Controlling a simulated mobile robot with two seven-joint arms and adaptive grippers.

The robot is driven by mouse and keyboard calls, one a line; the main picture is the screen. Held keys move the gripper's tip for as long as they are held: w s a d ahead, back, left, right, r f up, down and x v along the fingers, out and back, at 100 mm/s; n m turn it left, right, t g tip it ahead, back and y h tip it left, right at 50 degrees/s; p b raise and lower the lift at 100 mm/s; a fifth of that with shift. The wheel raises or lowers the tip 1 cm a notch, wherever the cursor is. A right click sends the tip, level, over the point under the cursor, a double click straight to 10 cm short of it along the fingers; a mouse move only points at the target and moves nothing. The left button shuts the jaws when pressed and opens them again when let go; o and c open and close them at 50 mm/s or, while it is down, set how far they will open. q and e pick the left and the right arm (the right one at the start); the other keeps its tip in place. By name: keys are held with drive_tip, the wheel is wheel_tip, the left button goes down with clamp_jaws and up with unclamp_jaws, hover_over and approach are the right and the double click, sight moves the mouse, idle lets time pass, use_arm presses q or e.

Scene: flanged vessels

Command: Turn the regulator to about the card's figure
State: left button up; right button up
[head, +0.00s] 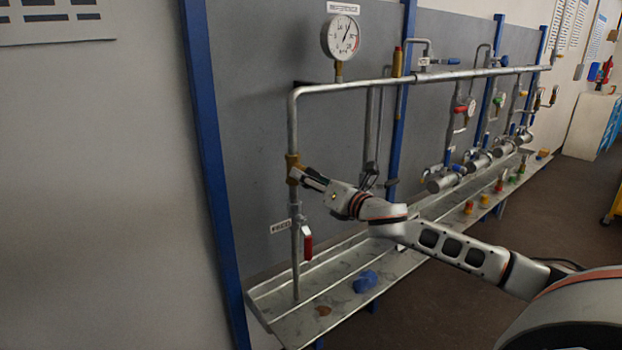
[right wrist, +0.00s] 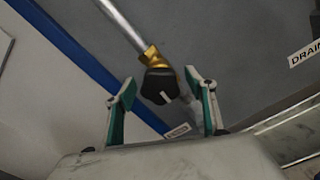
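The regulator is a brass fitting (head: 293,164) on the vertical pipe at the left end of the line. In the right wrist view it has a black knob (right wrist: 160,86) with a white mark, in front of the brass body (right wrist: 152,57). My right gripper (right wrist: 159,76) is open, with one finger on each side of the knob and a visible gap. In the head view the right gripper (head: 303,175) reaches the regulator and covers its knob. A round gauge (head: 340,38) sits above, needle up and slightly right. A small card (head: 343,8) above it is too small to read. My left gripper is out of view.
A red-handled valve (head: 307,244) with a label (head: 281,226) sits lower on the same pipe. A blue post (head: 210,150) stands left of the pipe. Several vessels line the wall further right.

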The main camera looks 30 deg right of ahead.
drive_tip(key=s, duration=1.2)
drive_tip(key=shift+d, duration=0.45)
drive_tip(key=shift+f, duration=0.1)
idle(0.6)
drive_tip(key=s+a+f+m+g, duration=0.1)
drive_tip(key=s+f+m, duration=0.3)
drive_tip(key=f, duration=0.5)
drive_tip(key=s+a+f+m+g, duration=0.1)
drive_tip(key=f+m+g, duration=0.1)
drive_tip(key=f+m, duration=0.5)
drive_tip(key=s+a+f+m+g, duration=0.1)
drive_tip(key=s+f+m, duration=0.2)
drive_tip(key=f, duration=0.8)
drive_tip(key=s+a+f+m+g, duration=0.1)
drive_tip(key=s+a+f+m, duration=0.5)
drive_tip(key=a+f, duration=0.3)
drive_tip(key=s+a+f+m+g+y, duration=0.1)
drive_tip(key=s+a+f+m+g, duration=0.1)
drive_tip(key=s+a+f+m, duration=0.5)
drive_tip(key=s+a+f, duration=0.1)
drive_tip(key=a+f, duration=0.1)
drive_tip(key=a, duration=0.1)
drive_tip(key=shift+a, duration=0.4)
drive_tip(key=shift+f, duration=0.1)
